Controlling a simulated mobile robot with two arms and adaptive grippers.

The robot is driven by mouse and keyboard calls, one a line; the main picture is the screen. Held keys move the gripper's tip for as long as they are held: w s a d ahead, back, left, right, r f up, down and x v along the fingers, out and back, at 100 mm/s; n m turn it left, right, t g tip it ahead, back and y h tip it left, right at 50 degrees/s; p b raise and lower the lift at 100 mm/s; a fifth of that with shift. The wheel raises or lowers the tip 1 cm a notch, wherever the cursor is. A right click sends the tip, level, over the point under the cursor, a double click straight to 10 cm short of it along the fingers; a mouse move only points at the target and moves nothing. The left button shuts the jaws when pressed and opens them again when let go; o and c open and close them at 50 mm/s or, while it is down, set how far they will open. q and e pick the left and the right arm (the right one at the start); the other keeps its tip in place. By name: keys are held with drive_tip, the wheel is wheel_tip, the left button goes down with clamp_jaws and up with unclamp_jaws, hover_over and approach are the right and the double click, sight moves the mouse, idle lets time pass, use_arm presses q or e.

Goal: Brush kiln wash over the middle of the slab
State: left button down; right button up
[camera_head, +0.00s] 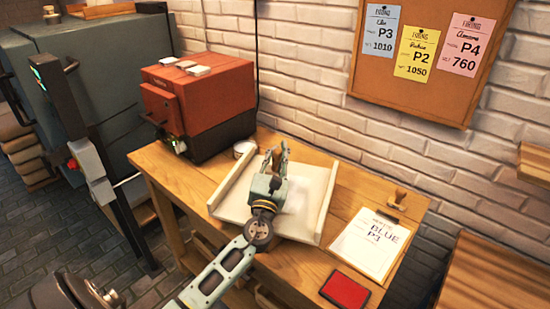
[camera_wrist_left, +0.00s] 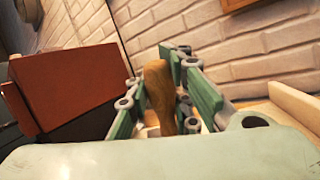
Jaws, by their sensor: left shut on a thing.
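The pale slab (camera_head: 305,211) lies flat in a shallow light-wood tray (camera_head: 326,205) on the wooden table, partly covered by my left arm. My left gripper (camera_head: 277,158) is over the back part of the slab. In the left wrist view its fingers (camera_wrist_left: 178,60) are shut around an upright wooden handle (camera_wrist_left: 157,95), likely the brush's. The bristles are hidden, so I cannot tell whether they touch the slab. A small pale pot (camera_head: 243,149) stands behind the tray, to the left. My right gripper is not in view.
A red kiln-like box (camera_head: 200,95) stands on the table's back left. A wooden stamp (camera_head: 398,197), a sheet reading "BLUE P3" (camera_head: 370,245) and a red ink pad (camera_head: 345,291) lie right of the tray. A brick wall (camera_head: 320,110) closes off the back.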

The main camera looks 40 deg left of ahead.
use_arm(q)
drive_tip(key=shift+w+a, duration=0.7)
drive_tip(key=shift+a, duration=0.15)
drive_tip(key=shift+s+d, duration=1.3)
drive_tip(key=shift+s, duration=6.25)
drive_tip(key=shift+w+a, duration=0.6)
drive_tip(key=shift+w, duration=1.6)
drive_tip(key=shift+w+a, duration=0.65)
drive_tip(key=shift+w, duration=1.5)
drive_tip(key=shift+w+a, duration=0.6)
drive_tip(key=shift+w, duration=1.6)
drive_tip(key=w, duration=0.1)
drive_tip(key=w+b, duration=0.1)
drive_tip(key=w, duration=0.1)
drive_tip(key=shift+w+a, duration=0.15)
drive_tip(key=shift+a, duration=0.15)
